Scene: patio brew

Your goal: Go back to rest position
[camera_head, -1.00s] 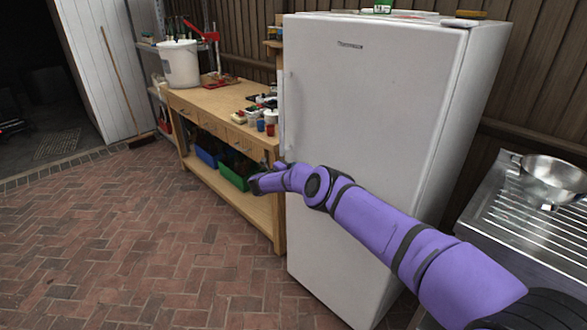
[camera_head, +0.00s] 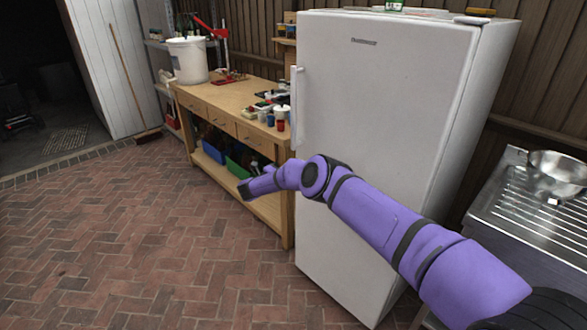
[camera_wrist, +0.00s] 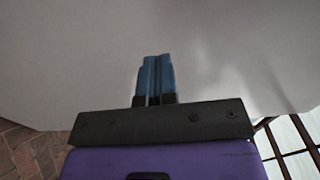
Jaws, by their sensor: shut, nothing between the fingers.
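My gripper (camera_wrist: 155,76) shows in the wrist view with its two blue fingers together and nothing between them. A plain pale surface fills most of that view beyond the fingers; it looks like the white fridge. In the head view my purple arm reaches from the lower right across the front of the white fridge (camera_head: 385,110). The arm's far end is near the fridge's left edge, in front of the workbench (camera_head: 230,95). The fingers cannot be made out there. The fridge door is shut.
A white bucket (camera_head: 187,60), a red tool and small cups (camera_head: 280,120) stand on the bench. Blue and green bins sit on its lower shelf. A metal sink with a steel bowl (camera_head: 557,175) is at the right. The brick floor (camera_head: 130,230) at left is clear.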

